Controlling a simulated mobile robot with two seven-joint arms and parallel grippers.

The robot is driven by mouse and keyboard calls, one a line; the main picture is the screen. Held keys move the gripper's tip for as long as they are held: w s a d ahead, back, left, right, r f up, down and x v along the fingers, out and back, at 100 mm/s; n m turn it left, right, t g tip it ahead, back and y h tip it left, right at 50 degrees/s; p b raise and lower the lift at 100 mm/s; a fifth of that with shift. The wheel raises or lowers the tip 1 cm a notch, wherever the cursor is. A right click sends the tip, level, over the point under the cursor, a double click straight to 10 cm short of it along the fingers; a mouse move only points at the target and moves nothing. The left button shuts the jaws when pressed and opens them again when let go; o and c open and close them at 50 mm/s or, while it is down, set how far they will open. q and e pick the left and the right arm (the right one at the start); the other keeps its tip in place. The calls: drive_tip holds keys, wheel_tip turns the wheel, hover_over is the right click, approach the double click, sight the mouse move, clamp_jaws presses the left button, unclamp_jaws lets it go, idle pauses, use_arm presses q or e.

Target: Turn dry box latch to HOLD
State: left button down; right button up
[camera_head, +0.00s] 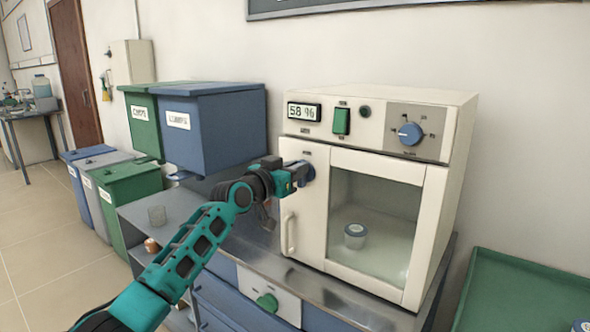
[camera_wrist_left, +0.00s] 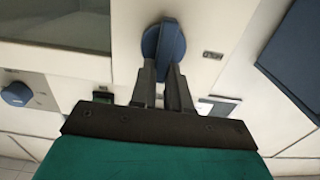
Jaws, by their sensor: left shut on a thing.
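The dry box (camera_head: 380,121) is a cream cabinet on the metal bench, with a glass door and a display reading 58 %. Its blue latch knob (camera_head: 308,172) is at the upper left of the door front, partly hidden by my left gripper (camera_head: 298,174). In the left wrist view the latch knob (camera_wrist_left: 163,45) shows a raised grip bar, and the fingers of my left gripper (camera_wrist_left: 163,66) reach onto it. The left gripper is shut on this latch knob. Small labels sit near the knob, too small to read. My right gripper is not in view.
A blue dial (camera_head: 410,134) and a green switch (camera_head: 341,121) are on the upper panel. A white door handle (camera_head: 288,234) is below the latch. A small jar (camera_head: 354,236) stands behind the glass. A blue bin (camera_head: 215,128) hangs left; a green tray (camera_head: 520,290) is right.

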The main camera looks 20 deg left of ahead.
use_arm(q)
drive_tip(key=shift+n, duration=0.3)
drive_tip(key=shift+w+a+f+n+p, duration=0.1)
drive_tip(key=shift+a+f+n+p, duration=0.4)
drive_tip(key=shift+n, duration=2.4)
drive_tip(key=shift+w+a+f+n+p, duration=0.2)
drive_tip(key=shift+n+p, duration=0.55)
drive_tip(key=shift+n, duration=2.15)
drive_tip(key=shift+a+f+n+p, duration=0.2)
drive_tip(key=shift+f+n+p, duration=0.3)
drive_tip(key=shift+n, duration=2.4)
drive_tip(key=shift+r, duration=0.1)
drive_tip(key=c, duration=1.1)
unclamp_jaws()
drive_tip(key=shift+a, duration=0.1)
drive_tip(key=v, duration=1.2)
drive_tip(key=shift+s, duration=0.4)
